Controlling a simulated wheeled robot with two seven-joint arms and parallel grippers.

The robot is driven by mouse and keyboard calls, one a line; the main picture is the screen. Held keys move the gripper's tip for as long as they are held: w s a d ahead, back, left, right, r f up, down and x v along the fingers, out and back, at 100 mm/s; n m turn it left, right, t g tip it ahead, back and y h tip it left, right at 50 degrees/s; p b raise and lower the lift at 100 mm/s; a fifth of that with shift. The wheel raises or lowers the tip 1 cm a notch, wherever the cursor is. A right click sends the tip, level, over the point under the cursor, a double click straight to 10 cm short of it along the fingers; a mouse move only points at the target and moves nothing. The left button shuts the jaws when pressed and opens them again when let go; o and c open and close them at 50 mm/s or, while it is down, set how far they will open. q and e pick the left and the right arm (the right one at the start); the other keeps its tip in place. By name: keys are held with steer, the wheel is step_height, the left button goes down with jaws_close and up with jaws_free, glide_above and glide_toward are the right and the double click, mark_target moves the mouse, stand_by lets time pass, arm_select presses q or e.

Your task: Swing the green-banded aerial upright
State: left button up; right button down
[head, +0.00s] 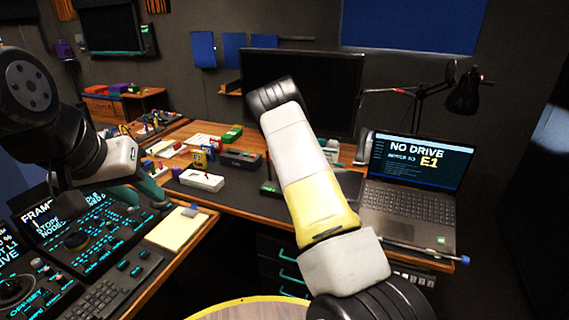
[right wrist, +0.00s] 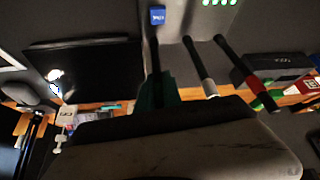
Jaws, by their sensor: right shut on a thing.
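In the right wrist view, a dark aerial rod (right wrist: 153,58) rises from a green part at the middle of the picture. I take it as the green-banded aerial. My right gripper (right wrist: 160,115) is shut on it at its lower part; the jaws' grip is largely hidden. The rod stands near vertical in this picture, but its true tilt is unclear. A white-banded aerial (right wrist: 197,62) and a red-banded aerial (right wrist: 237,62) lean beside it. In the head view my right forearm hides the right gripper. My left gripper (head: 145,192) hangs over the left console, its jaws unclear.
A laptop (head: 414,190) stands on the right of the desk, with a lamp (head: 463,95) behind it. A dark monitor (head: 300,85) stands at the back. A white box (head: 201,180), a grey box (head: 240,158) and a notepad (head: 180,230) lie left of my right arm.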

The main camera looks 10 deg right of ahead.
steer(key=c, duration=1.5)
jaws_free()
steer(key=shift+v, duration=3.85)
